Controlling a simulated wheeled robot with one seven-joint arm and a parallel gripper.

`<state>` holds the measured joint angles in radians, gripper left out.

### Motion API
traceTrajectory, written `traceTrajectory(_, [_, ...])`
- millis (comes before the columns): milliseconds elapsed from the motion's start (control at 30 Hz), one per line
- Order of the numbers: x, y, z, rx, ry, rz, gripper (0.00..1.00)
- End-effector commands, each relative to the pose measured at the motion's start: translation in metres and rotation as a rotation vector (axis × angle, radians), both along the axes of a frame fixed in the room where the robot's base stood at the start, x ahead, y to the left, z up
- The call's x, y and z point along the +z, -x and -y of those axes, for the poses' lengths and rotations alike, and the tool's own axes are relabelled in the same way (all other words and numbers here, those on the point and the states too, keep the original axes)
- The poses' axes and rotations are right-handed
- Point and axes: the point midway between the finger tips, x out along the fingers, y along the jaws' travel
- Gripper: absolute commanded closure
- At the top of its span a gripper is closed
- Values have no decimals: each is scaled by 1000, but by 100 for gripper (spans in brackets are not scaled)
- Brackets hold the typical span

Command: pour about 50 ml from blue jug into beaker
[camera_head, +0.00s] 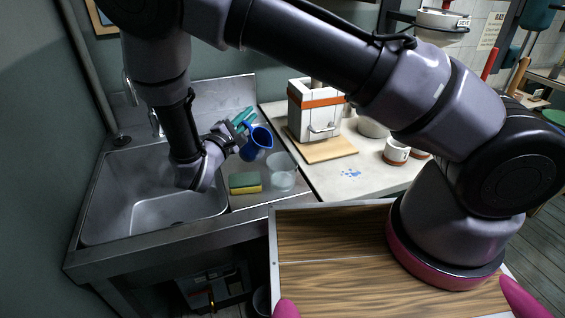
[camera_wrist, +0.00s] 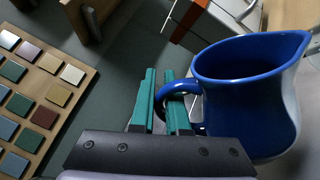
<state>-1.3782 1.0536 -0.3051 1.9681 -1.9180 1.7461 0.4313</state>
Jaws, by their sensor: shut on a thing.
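The blue jug (camera_head: 257,143) is held above the metal drainboard beside the sink, left of the white box. In the wrist view the jug (camera_wrist: 245,95) shows its open mouth, with its spout toward the upper right. My gripper (camera_wrist: 165,105) has teal fingers closed around the jug's handle; it also shows in the head view (camera_head: 240,122). The clear beaker (camera_head: 282,172) stands on the drainboard, a little below and right of the jug in the head view. The jug is apart from the beaker. I cannot tell the liquid level in either.
A yellow and green sponge (camera_head: 245,182) lies just left of the beaker. The metal sink (camera_head: 150,190) is at the left. A white box with an orange band (camera_head: 315,112) stands on a wooden board (camera_head: 320,150). White cups (camera_head: 396,152) stand farther right on the counter.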

Motion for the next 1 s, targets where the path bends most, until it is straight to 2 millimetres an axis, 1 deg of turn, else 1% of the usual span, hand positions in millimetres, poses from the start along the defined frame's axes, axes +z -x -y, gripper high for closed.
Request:
traceTrajectory(33, [-5,-3,-3,-2,20,-14,100])
traceTrajectory(167, [-9,-5,-5,-3,36,-28,100])
traceTrajectory(400, [-27,-14,-16,-1,114,-90,100])
traceTrajectory(600, [-30,-18,-22,-2,165,-132,100])
traceTrajectory(1000, [-30,-18,-22,-2,165,-132,100])
